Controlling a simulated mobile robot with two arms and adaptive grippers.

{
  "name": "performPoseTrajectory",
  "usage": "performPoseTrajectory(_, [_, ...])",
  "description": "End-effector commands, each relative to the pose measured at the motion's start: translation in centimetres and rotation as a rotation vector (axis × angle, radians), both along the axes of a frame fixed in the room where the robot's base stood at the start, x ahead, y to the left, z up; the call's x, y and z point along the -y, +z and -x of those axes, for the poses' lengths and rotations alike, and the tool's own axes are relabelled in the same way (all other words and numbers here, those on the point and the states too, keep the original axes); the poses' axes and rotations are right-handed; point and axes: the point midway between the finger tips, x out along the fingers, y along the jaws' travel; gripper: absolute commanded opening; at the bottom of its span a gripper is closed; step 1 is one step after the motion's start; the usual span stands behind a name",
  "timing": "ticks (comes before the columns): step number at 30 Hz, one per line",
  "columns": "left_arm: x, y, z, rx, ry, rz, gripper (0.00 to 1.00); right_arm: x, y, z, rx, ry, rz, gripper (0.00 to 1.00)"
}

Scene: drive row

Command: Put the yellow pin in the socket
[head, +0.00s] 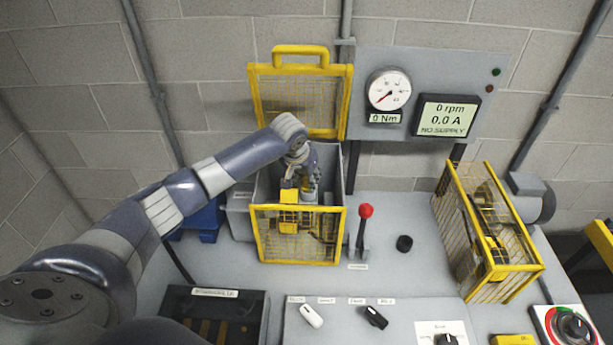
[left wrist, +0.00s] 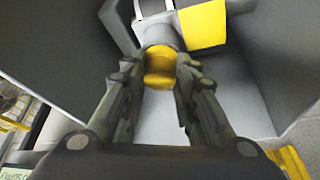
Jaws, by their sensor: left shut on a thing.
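My left gripper (head: 309,192) reaches down into a grey box (head: 337,185) with a yellow mesh front. In the left wrist view the gripper (left wrist: 160,80) is shut on a rounded yellow piece, which looks like the yellow pin (left wrist: 160,68). The pin touches or lies right in front of a grey round part (left wrist: 157,33), possibly the socket. I cannot tell whether the pin is inside it. A larger yellow part (left wrist: 203,25) sits beside it; a yellow block (head: 288,208) shows in the box in the head view. The gripper hides most of the pin there. My right gripper is out of view.
The yellow mesh lid (head: 300,100) stands raised behind the box. A red-knobbed lever (head: 365,212) and a black knob (head: 404,243) are right of it. A yellow-caged machine (head: 487,235) stands farther right. The display (head: 446,116) reads 0 rpm, NO SUPPLY.

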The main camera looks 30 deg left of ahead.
Motion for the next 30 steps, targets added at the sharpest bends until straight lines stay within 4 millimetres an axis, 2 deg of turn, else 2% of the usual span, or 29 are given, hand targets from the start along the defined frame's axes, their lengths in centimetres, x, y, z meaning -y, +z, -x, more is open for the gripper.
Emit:
performPoseTrajectory(8, [0.0,-0.3,0.0,-0.001,0.0,0.0,0.03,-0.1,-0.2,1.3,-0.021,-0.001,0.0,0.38])
performPoseTrajectory(9, [0.0,-0.3,0.0,0.0,0.0,0.0,0.34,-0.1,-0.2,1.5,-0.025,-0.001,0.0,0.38])
performPoseTrajectory(11, [0.0,-0.3,0.0,0.0,0.0,0.0,0.47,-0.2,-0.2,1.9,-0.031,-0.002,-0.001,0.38])
performPoseTrajectory(22, [0.0,-0.1,0.0,0.001,0.0,0.0,0.47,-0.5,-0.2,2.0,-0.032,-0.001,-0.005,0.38])
performPoseTrajectory(26, [0.0,0.8,0.3,0.001,0.0,0.001,0.47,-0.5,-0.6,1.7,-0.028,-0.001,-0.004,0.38])
performPoseTrajectory(30, [0.0,2.9,1.2,0.004,-0.003,-0.001,0.47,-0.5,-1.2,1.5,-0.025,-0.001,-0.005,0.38])
